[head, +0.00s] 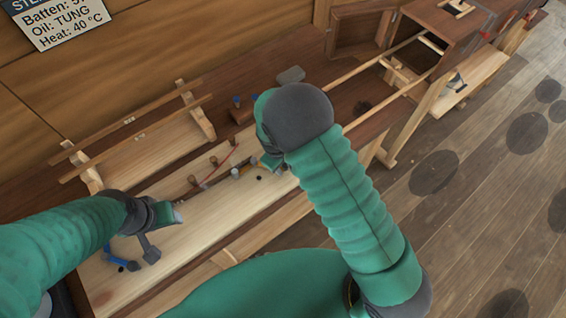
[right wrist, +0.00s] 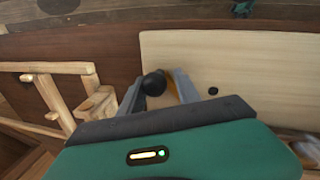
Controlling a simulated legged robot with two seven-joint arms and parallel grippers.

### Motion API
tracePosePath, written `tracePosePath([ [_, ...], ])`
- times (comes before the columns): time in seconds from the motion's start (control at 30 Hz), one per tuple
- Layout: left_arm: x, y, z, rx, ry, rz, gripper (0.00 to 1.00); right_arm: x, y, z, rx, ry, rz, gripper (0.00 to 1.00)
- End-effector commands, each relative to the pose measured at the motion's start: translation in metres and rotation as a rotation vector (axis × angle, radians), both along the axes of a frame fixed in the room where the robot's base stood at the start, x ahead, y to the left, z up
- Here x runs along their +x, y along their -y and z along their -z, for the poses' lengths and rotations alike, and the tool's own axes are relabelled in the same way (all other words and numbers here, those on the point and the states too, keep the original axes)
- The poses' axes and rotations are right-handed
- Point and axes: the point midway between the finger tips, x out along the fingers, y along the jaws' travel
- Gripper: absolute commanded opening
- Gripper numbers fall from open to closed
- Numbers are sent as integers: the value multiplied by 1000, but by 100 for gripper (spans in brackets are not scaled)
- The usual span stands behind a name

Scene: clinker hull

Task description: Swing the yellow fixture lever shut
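The yellow lever (right wrist: 168,65) shows in the right wrist view as a yellow-orange bar with a round black knob (right wrist: 153,83). The knob lies between the two spread fingers of my right gripper (right wrist: 157,92), with a gap visible beside it. The lever runs from the knob over the pale board. In the head view my right gripper (head: 269,163) is low at the pale board, mostly hidden by my right forearm, and a small yellow part (head: 246,168) shows just left of it. My left gripper (head: 170,213) is over the board's near left; its finger gap is unclear.
The pale board (head: 215,215) lies along the bench with several pegs and a red strip (head: 228,157). A blue clamp-like piece (head: 117,256) and a dark grey piece (head: 149,249) lie near my left gripper. A wooden rack (head: 150,135) stands behind. Wooden rails (head: 375,62) extend right.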

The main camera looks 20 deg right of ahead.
Motion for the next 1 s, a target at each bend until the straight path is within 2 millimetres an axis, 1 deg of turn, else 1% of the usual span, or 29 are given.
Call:
tracePosePath([
  [0.03, 0, 0, 0, 0, 0, 0, 52, 1, 1, -1, 1, 4, 2, 18],
  [0.17, 0, 0, 0, 0, 0, 1, 52, 1, 2, -1, 1, 5, 3, 1],
  [0.2, 0, 0, 0, 0, 0, 1, 52, 1, 2, -1, 0, 4, 4, 0],
  [1.0, 0, 0, 0, 0, 0, 0, 52, 1, 5, -3, -2, 10, 43, 0],
])
